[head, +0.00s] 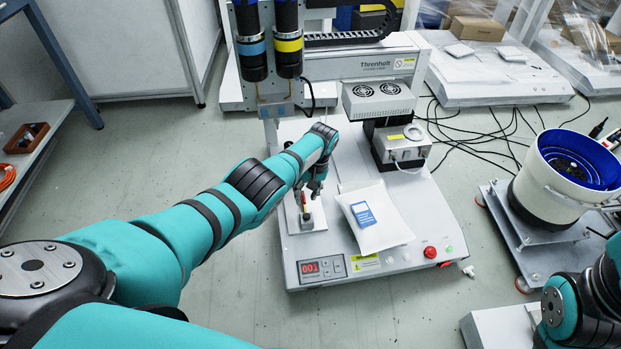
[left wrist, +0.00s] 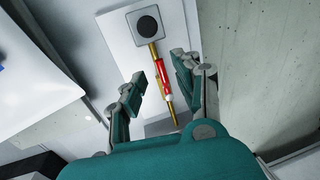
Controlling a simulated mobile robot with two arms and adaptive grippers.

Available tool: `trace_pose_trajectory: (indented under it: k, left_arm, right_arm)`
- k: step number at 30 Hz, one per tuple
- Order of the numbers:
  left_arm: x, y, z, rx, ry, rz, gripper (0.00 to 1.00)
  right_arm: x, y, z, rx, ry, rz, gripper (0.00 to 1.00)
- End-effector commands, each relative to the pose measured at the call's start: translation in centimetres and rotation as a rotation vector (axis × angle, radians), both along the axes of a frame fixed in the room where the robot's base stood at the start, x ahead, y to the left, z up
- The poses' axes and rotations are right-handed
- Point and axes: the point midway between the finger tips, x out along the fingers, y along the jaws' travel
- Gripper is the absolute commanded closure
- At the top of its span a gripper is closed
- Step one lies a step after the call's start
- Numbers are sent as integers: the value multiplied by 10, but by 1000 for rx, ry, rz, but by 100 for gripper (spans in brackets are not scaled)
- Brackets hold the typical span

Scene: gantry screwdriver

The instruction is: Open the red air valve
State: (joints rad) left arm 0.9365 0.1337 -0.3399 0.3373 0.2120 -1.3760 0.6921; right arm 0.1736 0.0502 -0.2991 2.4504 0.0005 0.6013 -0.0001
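The red air valve (left wrist: 158,68) shows in the left wrist view as a red part with a white end on a thin brass pipe, just below a grey square block with a black round top (left wrist: 147,25). The red part looks roughly in line with the pipe. In the head view the valve (head: 304,201) is small, at the left side of the machine base. My left gripper (head: 311,190) is over it. In the left wrist view its fingers (left wrist: 169,78) are apart, one on each side of the pipe, with nothing clearly held; contact cannot be told.
The white machine base (head: 433,225) carries a white pad with a blue label (head: 381,228), a red button (head: 430,252) and a red display (head: 321,268). Two screwdriver spindles (head: 270,42) hang behind. A blue-lined bowl feeder (head: 560,180) stands right. Floor at left is clear.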

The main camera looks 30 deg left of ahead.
Motion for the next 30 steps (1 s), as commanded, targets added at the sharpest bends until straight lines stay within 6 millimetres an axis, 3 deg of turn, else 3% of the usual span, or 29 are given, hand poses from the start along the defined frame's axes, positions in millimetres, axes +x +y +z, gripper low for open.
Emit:
trace_pose_trajectory:
  k: [5, 12, 16, 21, 30]
  left_arm:
    - [2, -2, 20, 1, -3, -1, 68]
    - [9, -11, 74, 2, -4, -1, 68]
    - [11, -14, 94, 1, -2, 1, 68]
    - [13, -16, 107, 1, -1, 1, 68]
    - [13, -17, 109, 1, 0, 1, 68]
  right_arm:
    - [0, 0, 0, 0, 1, 0, 100]
    - [0, 0, 0, -1, 2, 1, 100]
    - [0, 0, 0, -1, 2, 1, 100]
    - [0, 0, 0, -1, 2, 1, 100]
    - [0, 0, 0, -1, 2, 1, 100]
